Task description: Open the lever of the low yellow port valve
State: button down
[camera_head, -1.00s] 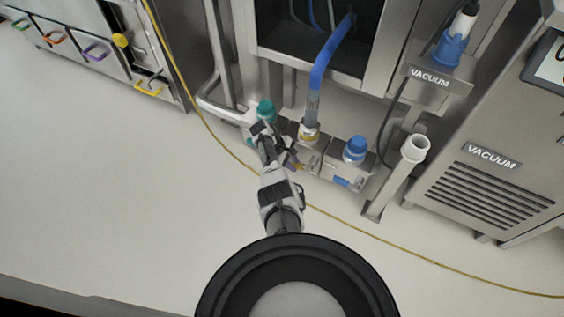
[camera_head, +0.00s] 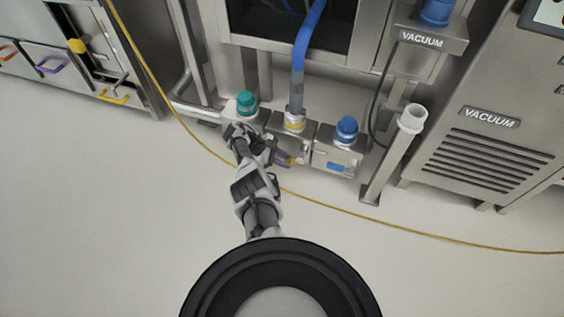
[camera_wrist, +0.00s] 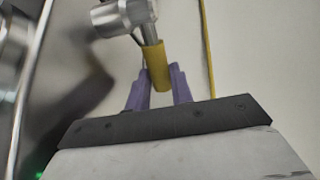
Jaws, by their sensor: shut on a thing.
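A teal-capped port (camera_head: 246,104) is left of the yellow port and a blue-capped port (camera_head: 346,130) is right. A white-topped upright pipe (camera_head: 411,118) stands farther right. A thin yellow cable (camera_head: 345,213) crosses the floor. Open floor lies to the left.

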jog(key=shift+d+f, duration=0.1)
dwell(0.3)
jog(key=c, duration=1.2)
grip_release()
jog(key=shift+c, duration=0.2)
notch_tip(320, 180, up, 20)
jog(key=p, duration=1.3)
jog(key=shift+c, duration=0.2)
